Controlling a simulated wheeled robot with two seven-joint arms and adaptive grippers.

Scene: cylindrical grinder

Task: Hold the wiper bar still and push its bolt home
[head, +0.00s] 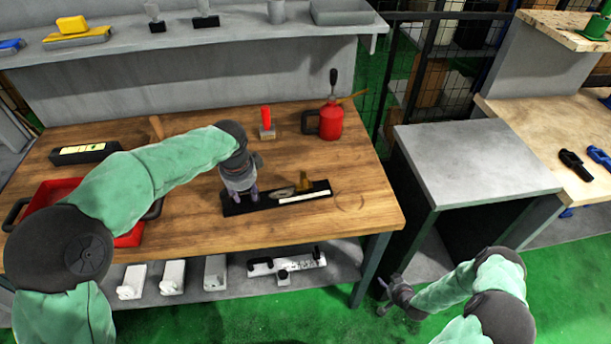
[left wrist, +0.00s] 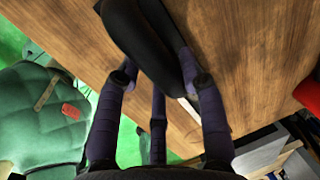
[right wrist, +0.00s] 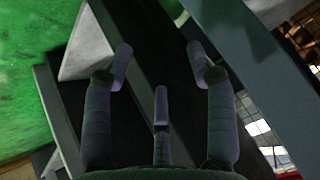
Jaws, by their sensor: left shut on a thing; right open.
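The wiper bar (head: 262,203) is a long black bar with a white strip, lying on the wooden workbench. My left gripper (head: 240,193) is shut on its left end from above. In the left wrist view the black bar (left wrist: 150,42) runs between the fingers (left wrist: 160,90). A small brass-coloured piece (head: 303,181) sits at the bar's far edge, right of the gripper; I cannot tell whether it is the bolt. My right gripper (head: 385,297) is open and empty, low in front of the bench's right end. The right wrist view also shows its spread fingers (right wrist: 160,75).
On the workbench (head: 350,225) stand a red oil can (head: 330,122), a red-handled tool (head: 267,122), a black box (head: 85,152) and a red tray (head: 50,190). A grey-topped stand (head: 475,160) is right of the bench. The bench's right front corner is clear.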

